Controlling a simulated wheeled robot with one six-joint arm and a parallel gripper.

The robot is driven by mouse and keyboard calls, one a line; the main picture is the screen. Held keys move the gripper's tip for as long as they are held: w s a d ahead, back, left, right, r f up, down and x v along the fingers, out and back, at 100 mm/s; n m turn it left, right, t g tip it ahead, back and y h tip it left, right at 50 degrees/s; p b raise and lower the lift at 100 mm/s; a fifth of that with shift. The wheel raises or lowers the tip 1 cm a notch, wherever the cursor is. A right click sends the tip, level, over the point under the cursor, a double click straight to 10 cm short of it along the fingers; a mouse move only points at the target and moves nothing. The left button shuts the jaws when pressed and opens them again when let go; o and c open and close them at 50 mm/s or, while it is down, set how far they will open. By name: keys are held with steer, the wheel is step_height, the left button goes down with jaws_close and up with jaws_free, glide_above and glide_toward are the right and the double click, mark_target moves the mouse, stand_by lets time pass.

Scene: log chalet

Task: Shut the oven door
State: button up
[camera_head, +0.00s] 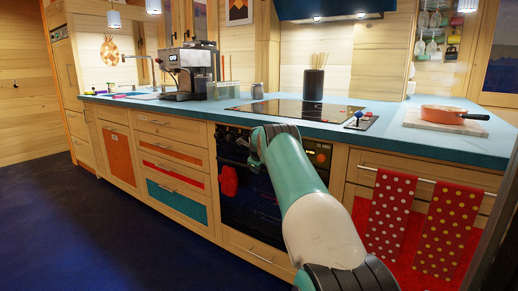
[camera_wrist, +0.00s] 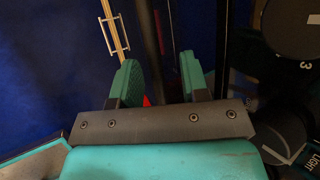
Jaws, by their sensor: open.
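The oven (camera_head: 318,153) is built into the counter front, below the black hob. Its dark glass door (camera_head: 240,208) is partly hidden by my arm, and I cannot tell how far it stands open. A red cloth or mitt (camera_head: 228,180) hangs at the door's left side. My gripper (camera_wrist: 160,65) is open, with two green fingers apart and nothing seen held between them. In the wrist view it is beside the oven's control knobs (camera_wrist: 290,28). In the head view my arm reaches to the oven's upper front, and its end is mostly hidden there.
The blue countertop (camera_head: 420,150) runs above the oven. An orange pan (camera_head: 443,114) stands on a board at the right. Dotted red towels (camera_head: 388,215) hang right of my arm. Drawers (camera_head: 172,158) lie left of the oven. The dark blue floor (camera_head: 70,220) is clear at the left.

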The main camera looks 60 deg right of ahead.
steer(key=p+v, duration=0.1)
steer(key=v, duration=1.3)
steer(key=shift+r, duration=0.15)
steer(key=w+a+r+n+t+y, duration=0.15)
steer(key=a+n, duration=0.35)
steer(key=a, duration=0.6)
steer(key=w+a+r+n+g+y, duration=0.1)
steer(key=w+a+r+n+y, duration=0.3)
steer(key=a, duration=0.6)
steer(key=s+a+n+y, duration=0.1)
steer(key=s+a+n, duration=0.2)
steer(key=a+n, duration=0.5)
steer(key=s+a+n, duration=0.3)
steer(key=a, duration=0.9)
steer(key=s+a+n+g+y, duration=0.2)
steer(key=s+a+n+y, duration=0.1)
steer(key=s+a+n, duration=1)
steer(key=s+a+n+g, duration=0.3)
steer(key=s+a+n, duration=0.5)
steer(key=s, duration=0.6)
step_height(320, 180, up, 22)
steer(key=s+p, duration=0.1)
steer(key=p, duration=2.2)
steer(key=shift+a+n+y, duration=0.25)
steer(key=shift+n+y, duration=0.05)
steer(key=shift+y, duration=0.15)
